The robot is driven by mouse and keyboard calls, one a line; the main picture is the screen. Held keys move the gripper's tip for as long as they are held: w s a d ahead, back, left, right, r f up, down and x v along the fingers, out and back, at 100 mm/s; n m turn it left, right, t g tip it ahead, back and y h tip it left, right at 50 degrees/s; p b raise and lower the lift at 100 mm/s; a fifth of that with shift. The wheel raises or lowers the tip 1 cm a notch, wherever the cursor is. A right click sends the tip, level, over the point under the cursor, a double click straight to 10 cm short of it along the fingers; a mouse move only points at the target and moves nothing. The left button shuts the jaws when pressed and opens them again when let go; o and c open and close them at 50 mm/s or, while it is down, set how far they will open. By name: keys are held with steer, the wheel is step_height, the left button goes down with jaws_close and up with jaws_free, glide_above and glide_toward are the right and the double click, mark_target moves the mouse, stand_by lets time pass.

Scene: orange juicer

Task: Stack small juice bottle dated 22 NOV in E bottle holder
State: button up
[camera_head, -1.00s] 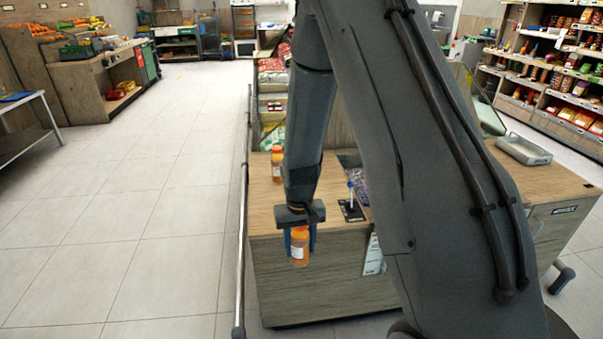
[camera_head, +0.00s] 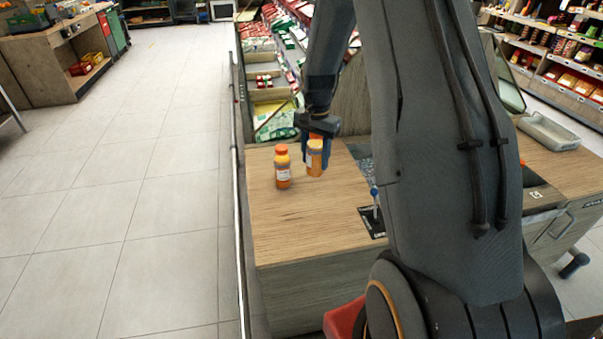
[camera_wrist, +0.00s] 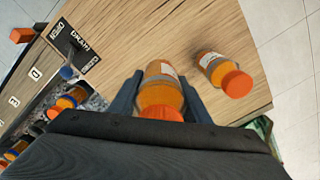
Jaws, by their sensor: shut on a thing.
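My gripper (camera_head: 315,150) is shut on an orange juice bottle with an orange cap (camera_head: 314,163), over the wooden counter (camera_head: 300,215). In the wrist view the held bottle (camera_wrist: 160,92) sits between the two dark blue fingers; its label date is unreadable. A second juice bottle (camera_head: 283,172) stands on the counter just left of the held one, also in the wrist view (camera_wrist: 211,65). In the wrist view, lettered holders (camera_wrist: 35,73) line the lower left, one marked D, with several bottles (camera_wrist: 66,104) beside them.
A metal rail (camera_head: 238,200) runs along the counter's left side. Packet-filled shelves (camera_head: 275,80) rise behind. The counter front is clear.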

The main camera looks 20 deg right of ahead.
step_height(320, 180, down, 5)
steer(key=shift+s+d+r+p, duration=0.1)
steer(key=shift+d+r+p, duration=0.1)
steer(key=shift+p, duration=0.35)
steer(key=shift+a+f+p, duration=0.15)
steer(key=shift+f+p, duration=0.4)
steer(key=shift+f, duration=1.6)
steer(key=shift+f, duration=0.1)
steer(key=o, duration=0.9)
steer(key=shift+f, duration=0.1)
steer(key=o, duration=0.4)
